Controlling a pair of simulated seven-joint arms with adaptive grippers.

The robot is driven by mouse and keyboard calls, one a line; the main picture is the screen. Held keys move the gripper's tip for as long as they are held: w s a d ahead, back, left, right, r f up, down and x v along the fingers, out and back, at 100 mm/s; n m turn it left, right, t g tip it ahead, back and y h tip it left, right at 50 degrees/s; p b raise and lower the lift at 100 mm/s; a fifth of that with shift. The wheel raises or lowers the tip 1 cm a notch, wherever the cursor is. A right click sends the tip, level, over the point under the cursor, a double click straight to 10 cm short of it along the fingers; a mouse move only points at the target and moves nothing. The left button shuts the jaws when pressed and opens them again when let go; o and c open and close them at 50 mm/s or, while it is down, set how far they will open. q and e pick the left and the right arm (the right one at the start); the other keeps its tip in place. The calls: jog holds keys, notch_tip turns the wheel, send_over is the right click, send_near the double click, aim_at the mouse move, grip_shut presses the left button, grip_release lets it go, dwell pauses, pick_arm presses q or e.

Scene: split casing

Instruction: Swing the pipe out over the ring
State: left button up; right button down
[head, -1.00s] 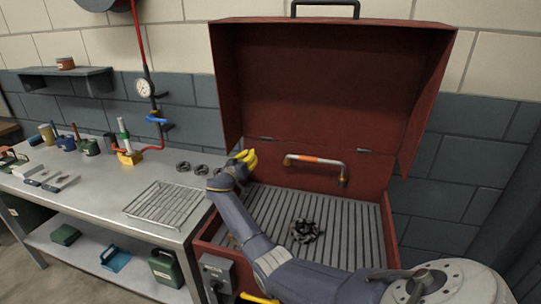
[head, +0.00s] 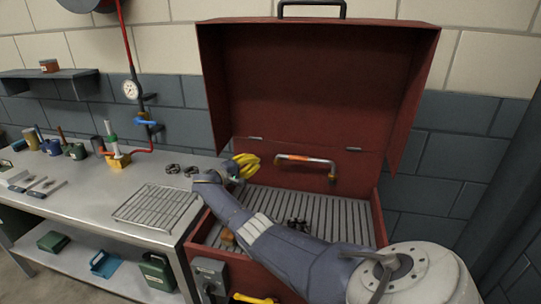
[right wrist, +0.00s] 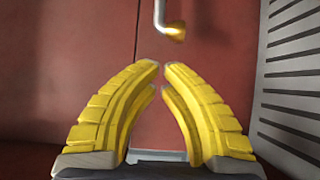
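The pipe (head: 308,159), silver with an orange-red band, lies roughly flat along the casing's red back wall, with brass-coloured ends. In the right wrist view a bent pipe end with a brass tip (right wrist: 174,31) is ahead of the fingertips, apart from them. The dark toothed ring (head: 298,223) sits on the slatted grate, partly hidden by my right arm. My right gripper (head: 249,163) is left of the pipe's left end, above the grate's back left. In the right wrist view its yellow fingers (right wrist: 162,68) nearly meet at the tips, with nothing between them. My left gripper is not seen.
The red casing's lid (head: 320,90) stands open behind. An orange block (head: 228,237) lies at the grate's left. A steel bench (head: 90,195) at left carries a wire rack (head: 157,206), dark rings and small tools. The grate (head: 345,212) is clear right of the ring.

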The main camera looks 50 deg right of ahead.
aim_at(279, 151)
jog(key=shift+s+d+r, duration=0.1)
jog(key=shift+s+d, duration=0.15)
jog(key=shift+d, duration=1.4)
jog(key=shift+s+d+f, duration=0.1)
jog(key=shift+s+d, duration=0.1)
jog(key=shift+d, duration=1.4)
jog(key=shift+s+d+r, duration=0.1)
jog(key=shift+s+d, duration=0.15)
jog(key=shift+d, duration=1.4)
jog(key=shift+a, duration=0.15)
